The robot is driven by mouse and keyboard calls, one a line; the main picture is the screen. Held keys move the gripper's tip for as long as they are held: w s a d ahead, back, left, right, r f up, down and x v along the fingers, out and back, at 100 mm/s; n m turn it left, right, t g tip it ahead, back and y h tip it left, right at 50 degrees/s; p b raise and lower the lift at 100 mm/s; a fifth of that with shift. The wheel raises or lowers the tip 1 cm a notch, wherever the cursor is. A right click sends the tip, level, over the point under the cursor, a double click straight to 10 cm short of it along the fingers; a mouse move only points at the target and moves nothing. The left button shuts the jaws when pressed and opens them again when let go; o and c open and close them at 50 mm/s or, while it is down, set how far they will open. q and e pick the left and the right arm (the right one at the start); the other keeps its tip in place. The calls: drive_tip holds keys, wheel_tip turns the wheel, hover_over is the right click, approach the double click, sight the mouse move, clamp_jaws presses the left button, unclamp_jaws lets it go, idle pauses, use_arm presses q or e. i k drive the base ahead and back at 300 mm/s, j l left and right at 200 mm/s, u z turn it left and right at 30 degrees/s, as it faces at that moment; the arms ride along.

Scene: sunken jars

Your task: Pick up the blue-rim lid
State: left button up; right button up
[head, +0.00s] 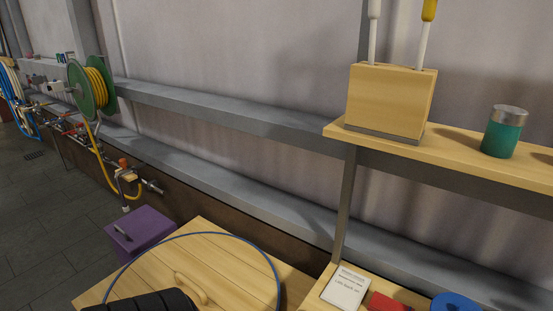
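A large thin blue rim (226,236) curves in an arc over pale wooden planks at the bottom left. Inside it is a wooden handle-like piece (190,288). This looks like the blue-rim lid, but its near part is cut off by the bottom edge and a black ridged thing (150,303). I cannot tell what the black thing is. A flat blue round thing (455,302) is partly visible at the bottom right. Neither of my grippers can be made out in the head view.
A card (345,287) and a red thing (388,302) lie at the bottom right. The shelf above holds a wooden block (390,100) with upright tools and a teal jar (502,135). A purple box (140,236) stands left. A green hose reel (91,88) is at the wall.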

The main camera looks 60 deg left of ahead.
sight(219, 271)
drive_tip(key=k+j+u, duration=0.45)
drive_tip(key=j, duration=0.15)
drive_tip(key=u, duration=1.7)
drive_tip(key=i+j+z, duration=0.15)
drive_tip(key=j, duration=0.35)
drive_tip(key=i+j+z, duration=0.1)
drive_tip(key=j, duration=0.4)
drive_tip(key=j+z, duration=0.15)
drive_tip(key=j, duration=0.35)
drive_tip(key=i, duration=0.05)
